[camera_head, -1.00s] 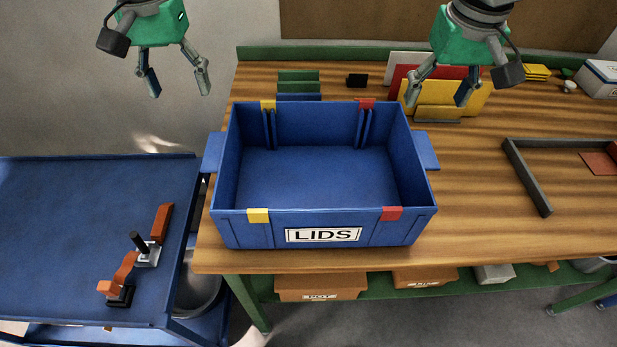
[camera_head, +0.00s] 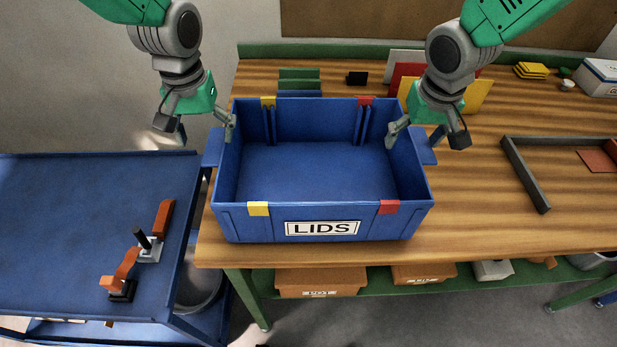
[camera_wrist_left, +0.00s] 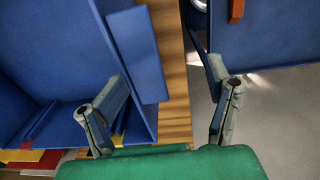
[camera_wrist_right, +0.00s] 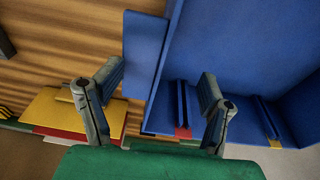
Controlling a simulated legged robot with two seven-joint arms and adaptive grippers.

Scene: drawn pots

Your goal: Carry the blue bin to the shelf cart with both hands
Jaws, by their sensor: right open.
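The blue bin (camera_head: 318,172) labelled LIDS sits on the wooden table near its left front edge. It is empty, with yellow and red tabs on its rims and a flat handle on each side. My left gripper (camera_head: 207,133) is open at the bin's left wall, its fingers either side of the wall and left handle (camera_wrist_left: 140,52). My right gripper (camera_head: 415,138) is open at the right wall, its fingers either side of the wall and right handle (camera_wrist_right: 143,55). Neither gripper is closed on the bin. The blue shelf cart (camera_head: 75,225) stands left of the table.
An orange-handled clamp (camera_head: 140,255) lies on the cart's right part; the cart's left top is clear. A grey frame (camera_head: 527,175) lies right of the bin. Green dividers (camera_head: 299,80) and coloured panels (camera_head: 470,95) stand behind it. Boxes (camera_head: 318,282) sit on the lower shelf.

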